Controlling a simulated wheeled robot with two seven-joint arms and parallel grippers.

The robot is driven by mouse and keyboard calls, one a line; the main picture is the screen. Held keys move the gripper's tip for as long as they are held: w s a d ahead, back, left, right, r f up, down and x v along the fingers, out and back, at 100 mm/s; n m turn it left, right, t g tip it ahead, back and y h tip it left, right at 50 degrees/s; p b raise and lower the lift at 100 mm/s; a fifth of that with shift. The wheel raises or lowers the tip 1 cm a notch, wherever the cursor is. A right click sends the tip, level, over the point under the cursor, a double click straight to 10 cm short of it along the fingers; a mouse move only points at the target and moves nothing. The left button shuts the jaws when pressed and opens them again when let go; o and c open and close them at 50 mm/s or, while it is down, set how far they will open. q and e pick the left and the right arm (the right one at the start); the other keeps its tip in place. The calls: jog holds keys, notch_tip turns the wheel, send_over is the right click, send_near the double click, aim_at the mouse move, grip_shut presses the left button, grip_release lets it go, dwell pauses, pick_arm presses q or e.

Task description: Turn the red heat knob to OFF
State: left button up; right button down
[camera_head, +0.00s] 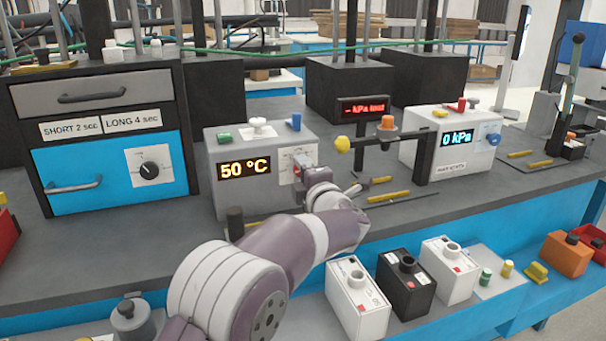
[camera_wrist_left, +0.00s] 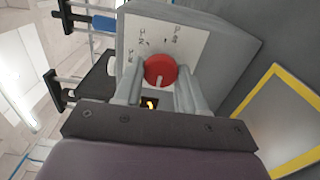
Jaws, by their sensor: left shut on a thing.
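The red heat knob (camera_wrist_left: 160,71) shows in the left wrist view on a white marked dial plate (camera_wrist_left: 185,42). A pale pointer line on the knob is visible; the plate's markings are too small to read. The knob is on the front of the grey box whose display (camera_head: 244,170) reads 50 °C. My left gripper (camera_wrist_left: 158,88) is shut on the knob, with a finger at either side. In the head view my left gripper (camera_head: 312,176) reaches the box's right front and hides most of the knob. My right gripper is not in view.
A cabinet with a blue door (camera_head: 110,180) and black dial stands at the left. A box reading 0 kPa (camera_head: 450,145) stands at the right. Yellow-handled tools (camera_head: 388,195) lie on the bench nearby. Several small boxes (camera_head: 405,282) line the lower front shelf.

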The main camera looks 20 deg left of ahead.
pick_arm(q)
jog(key=shift+f, duration=0.15)
jog(key=o, duration=1)
jog(key=p+v, duration=0.1)
jog(key=v, duration=1.1)
jog(key=shift+s+d, duration=0.2)
jog(key=shift+s, duration=0.1)
